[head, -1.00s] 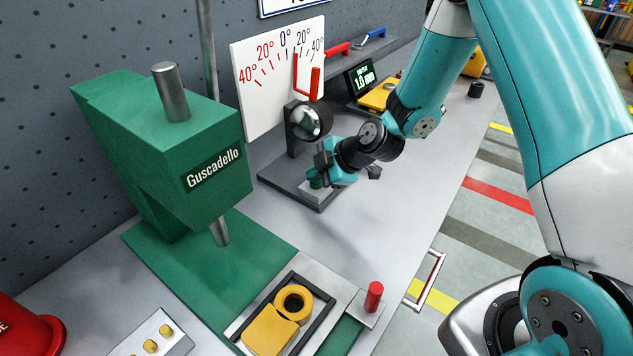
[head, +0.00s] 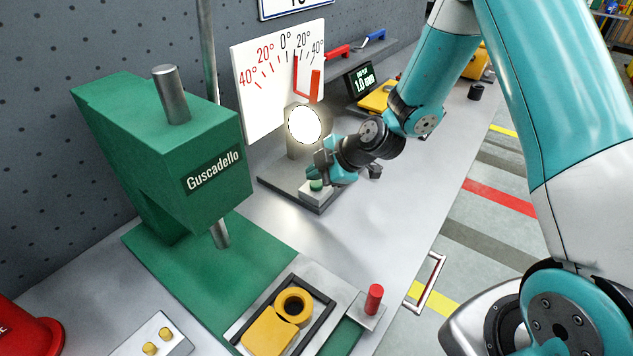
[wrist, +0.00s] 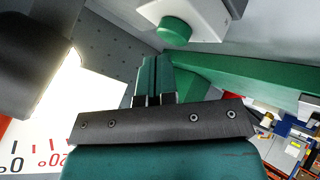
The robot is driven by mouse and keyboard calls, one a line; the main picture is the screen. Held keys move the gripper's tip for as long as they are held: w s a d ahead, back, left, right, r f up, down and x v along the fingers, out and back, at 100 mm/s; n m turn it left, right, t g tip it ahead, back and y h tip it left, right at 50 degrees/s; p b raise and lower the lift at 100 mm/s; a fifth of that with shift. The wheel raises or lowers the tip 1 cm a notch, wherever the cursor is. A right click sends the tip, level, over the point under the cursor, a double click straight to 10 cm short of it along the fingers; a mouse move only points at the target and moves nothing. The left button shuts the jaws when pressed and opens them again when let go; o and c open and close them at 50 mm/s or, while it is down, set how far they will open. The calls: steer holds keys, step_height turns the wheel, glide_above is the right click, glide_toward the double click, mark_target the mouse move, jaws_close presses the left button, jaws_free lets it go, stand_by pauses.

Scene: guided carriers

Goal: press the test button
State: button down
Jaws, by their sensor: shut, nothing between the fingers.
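The test button is a green round button (head: 316,185) on a small white block (head: 318,196), on the dark base of the gauge stand. In the wrist view the green button (wrist: 173,29) shows at the top, just beyond my fingertips. My gripper (head: 318,175) is shut and empty, its fingers together beside and close above the button. I cannot tell whether they touch it. The round lamp (head: 305,124) on the stand glows bright white. Behind it stands a white angle scale (head: 262,100) with a red pointer (head: 307,85).
A green Guscadello press (head: 170,150) stands left of the stand. A tray holding yellow parts (head: 268,330) and a red peg (head: 374,297) are in front.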

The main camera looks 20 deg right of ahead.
mark_target(316, 185)
steer(key=shift+r+p, duration=1.3)
steer(key=shift+r, duration=1.7)
